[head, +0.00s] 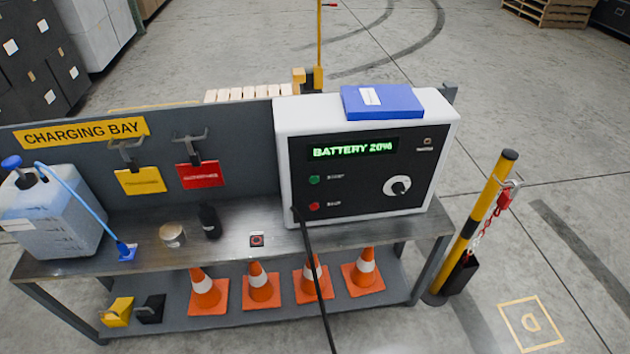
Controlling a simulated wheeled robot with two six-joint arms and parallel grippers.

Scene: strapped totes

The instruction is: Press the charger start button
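The charger (283,130) is a white box with a black front panel, standing on the right part of a metal bench. Its green display (352,149) reads "BATTERY 20%". Below the display, at the panel's left, are a green button (314,180) and, under it, a red button (314,207). The small labels beside them are too blurred to read surely. A round white dial (397,187) sits at the panel's right. Nothing covers the buttons. Neither of my grippers shows in the head view.
A black cable (314,262) hangs in front of the bench (330,235). A blue binder (381,101) lies on the charger. Orange cones (261,286) fill the lower shelf. A yellow post (482,215) stands right.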

